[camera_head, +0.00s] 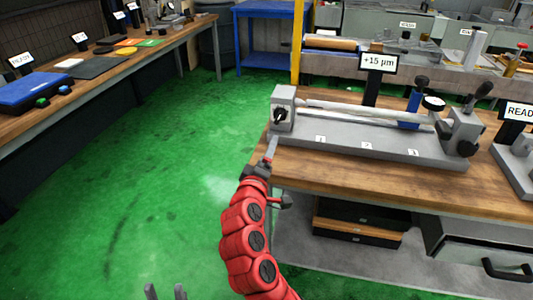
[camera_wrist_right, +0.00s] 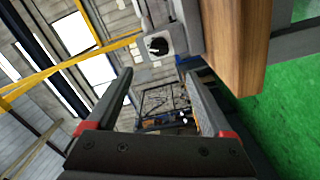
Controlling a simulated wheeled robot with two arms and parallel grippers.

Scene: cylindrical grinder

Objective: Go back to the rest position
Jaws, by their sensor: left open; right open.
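My left gripper (camera_head: 166,292) shows only as two upright grey fingertips at the bottom edge of the head view. They stand apart with green floor between them. My red right arm rises from the bottom middle, and its right gripper (camera_head: 271,148) is at the left end of the workbench, just below the grey headstock (camera_head: 283,108). There its fingers are seen nearly edge-on. In the right wrist view the right gripper (camera_wrist_right: 163,75) has its two dark fingers wide apart with nothing between them. The headstock's black knob (camera_wrist_right: 158,46) shows beyond them.
The wooden workbench (camera_head: 310,178) carries the grey fixture with a long cylindrical bar (camera_head: 360,112) and a "+15 µm" display (camera_head: 378,62). The bench edge is close to my right gripper. A tool bench (camera_head: 105,75) stands on the left. Green floor (camera_head: 130,170) between the benches is clear.

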